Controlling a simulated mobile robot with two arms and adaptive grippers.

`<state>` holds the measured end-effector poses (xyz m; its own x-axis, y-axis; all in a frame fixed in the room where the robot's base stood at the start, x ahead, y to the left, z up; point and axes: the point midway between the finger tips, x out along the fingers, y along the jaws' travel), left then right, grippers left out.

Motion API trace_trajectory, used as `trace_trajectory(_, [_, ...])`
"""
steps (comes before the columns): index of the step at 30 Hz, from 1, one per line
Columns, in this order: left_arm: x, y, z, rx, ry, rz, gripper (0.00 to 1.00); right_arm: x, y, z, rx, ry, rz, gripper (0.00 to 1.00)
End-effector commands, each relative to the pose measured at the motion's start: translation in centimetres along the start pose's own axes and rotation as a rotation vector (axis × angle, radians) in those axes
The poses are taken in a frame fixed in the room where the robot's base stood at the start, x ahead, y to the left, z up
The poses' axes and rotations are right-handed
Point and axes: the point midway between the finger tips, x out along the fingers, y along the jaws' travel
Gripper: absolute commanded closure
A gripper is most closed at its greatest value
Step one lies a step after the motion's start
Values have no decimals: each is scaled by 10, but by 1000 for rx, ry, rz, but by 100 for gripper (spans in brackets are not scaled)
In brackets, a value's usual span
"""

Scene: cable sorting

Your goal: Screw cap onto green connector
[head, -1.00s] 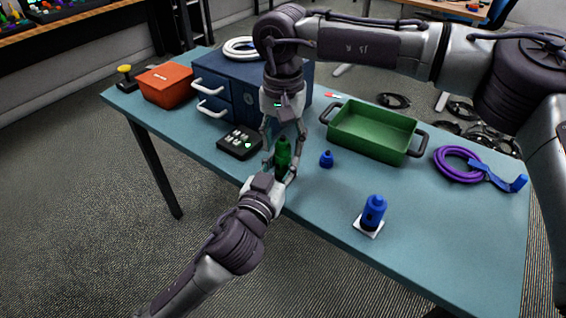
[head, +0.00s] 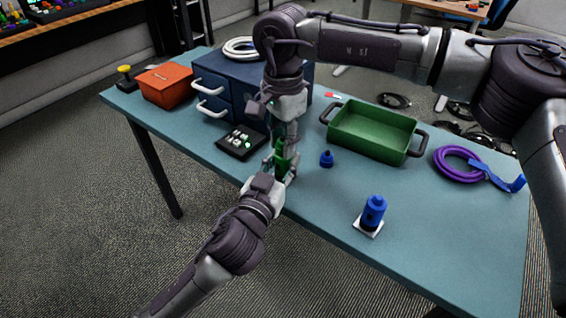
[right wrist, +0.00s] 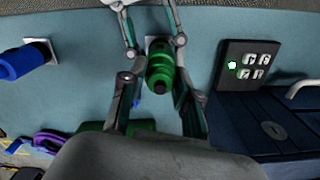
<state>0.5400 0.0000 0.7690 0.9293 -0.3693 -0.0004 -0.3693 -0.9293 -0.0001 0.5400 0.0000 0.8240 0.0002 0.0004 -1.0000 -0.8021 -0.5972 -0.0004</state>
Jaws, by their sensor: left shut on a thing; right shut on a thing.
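The green connector (head: 281,163) stands at the table's near edge, partly hidden by both grippers. My left gripper (head: 280,176) is shut on its lower part from the near side. My right gripper (head: 285,148) points down from above and is shut on the green cap (right wrist: 160,72) at the connector's top. In the right wrist view, the right fingers flank the cap, and the left gripper (right wrist: 154,34) reaches in from the top. The cap and connector are in line; I cannot tell how far the cap is threaded.
A blue cap (head: 326,160) and a blue connector (head: 374,211) on a white base are to the right. A green tray (head: 370,139), purple cable (head: 455,165), black switch box (head: 240,143), blue drawer unit (head: 217,85) and red bin (head: 164,86) surround the workspace.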

Motion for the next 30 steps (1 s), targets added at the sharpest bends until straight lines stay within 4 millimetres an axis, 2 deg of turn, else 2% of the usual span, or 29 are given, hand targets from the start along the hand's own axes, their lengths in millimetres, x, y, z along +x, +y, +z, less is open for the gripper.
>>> trace_trajectory(3, [0, 0, 0, 0, -1, -1, 100, 0, 0, 0, 293, 0, 1, 100])
trace_trajectory(24, [0, 0, 0, 0, -1, -1, 100, 1, 0, 0, 2011, 1, 0, 100])
trace_trajectory(27, [0, 0, 0, 0, -1, -1, 100, 1, 0, 0, 2147, 1, 0, 100])
trace_trajectory(30, [0, 0, 0, 0, -1, -1, 100, 1, 0, 0, 2137, 1, 0, 100])
